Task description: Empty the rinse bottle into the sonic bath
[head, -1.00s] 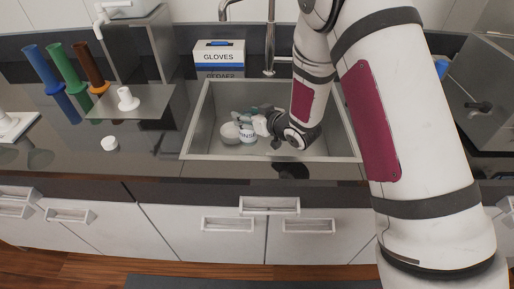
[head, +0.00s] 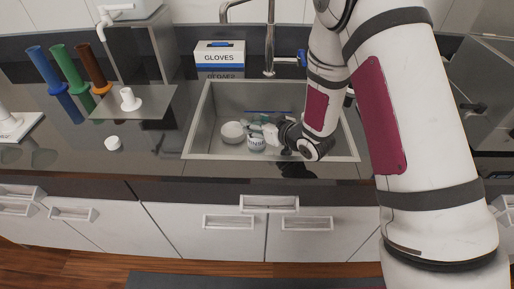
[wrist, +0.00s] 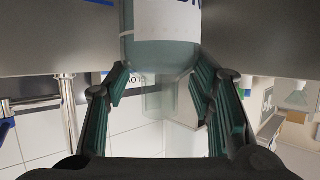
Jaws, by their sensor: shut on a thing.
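The rinse bottle (head: 257,144) is a small pale bottle with a white, dark-lettered label. It is inside or just above the sink basin. My gripper (head: 271,132) is at its right and is shut on it. In the wrist view the clear bottle (wrist: 160,55) sits between the dark green-padded fingers of my gripper (wrist: 160,88), its label cut off by the top edge. Its mouth and liquid level cannot be made out. No vessel in view is clearly marked as the sonic bath.
A white round piece (head: 232,131) lies in the steel sink (head: 205,115), left of the bottle. A tall tap (head: 270,45) and a gloves box (head: 219,53) stand behind. A white cap (head: 113,143) and coloured cylinders (head: 67,68) are at left; a steel box (head: 485,90) is at right.

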